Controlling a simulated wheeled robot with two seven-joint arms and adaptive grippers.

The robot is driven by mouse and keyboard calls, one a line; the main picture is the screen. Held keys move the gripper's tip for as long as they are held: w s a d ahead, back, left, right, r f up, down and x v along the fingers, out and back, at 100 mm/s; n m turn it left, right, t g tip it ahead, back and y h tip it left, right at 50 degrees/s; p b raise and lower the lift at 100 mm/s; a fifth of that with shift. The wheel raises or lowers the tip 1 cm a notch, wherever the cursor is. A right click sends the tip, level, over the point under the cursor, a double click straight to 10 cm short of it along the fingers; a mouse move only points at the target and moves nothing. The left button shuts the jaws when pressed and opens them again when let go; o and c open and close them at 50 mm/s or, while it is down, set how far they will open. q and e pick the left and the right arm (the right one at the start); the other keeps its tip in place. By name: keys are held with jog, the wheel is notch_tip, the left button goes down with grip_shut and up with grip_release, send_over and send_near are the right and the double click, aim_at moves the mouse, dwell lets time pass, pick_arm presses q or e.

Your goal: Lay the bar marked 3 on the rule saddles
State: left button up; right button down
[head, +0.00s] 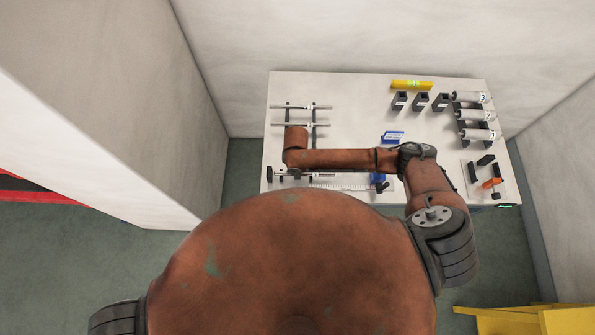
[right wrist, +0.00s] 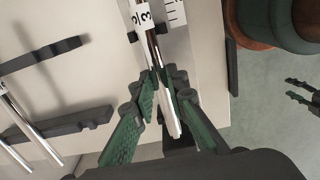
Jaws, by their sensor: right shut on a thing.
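The bar marked 3 (right wrist: 144,14) is a thin silver rod with a white number label, seen in the right wrist view. My right gripper (right wrist: 161,78) is shut on it near its lower end there. The bar lies above and along the white rule (right wrist: 175,14), whose ticks also show at the table's front in the head view (head: 340,187). A dark saddle (right wrist: 181,142) shows below the bar's near end, and another dark support is by the label. I cannot tell whether the bar touches them.
A rack at the table's left carries two silver bars (head: 292,106) (head: 290,124). Numbered rollers (head: 475,115), dark blocks (head: 420,101) and a yellow tube (head: 411,85) stand at the right. A blue object (head: 393,137) is near the middle. The table's front edge is close to the rule.

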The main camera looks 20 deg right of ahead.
jog(key=c, duration=1.8)
grip_release()
jog(key=shift+r, duration=0.1)
notch_tip(320, 180, up, 12)
jog(key=shift+f, duration=0.1)
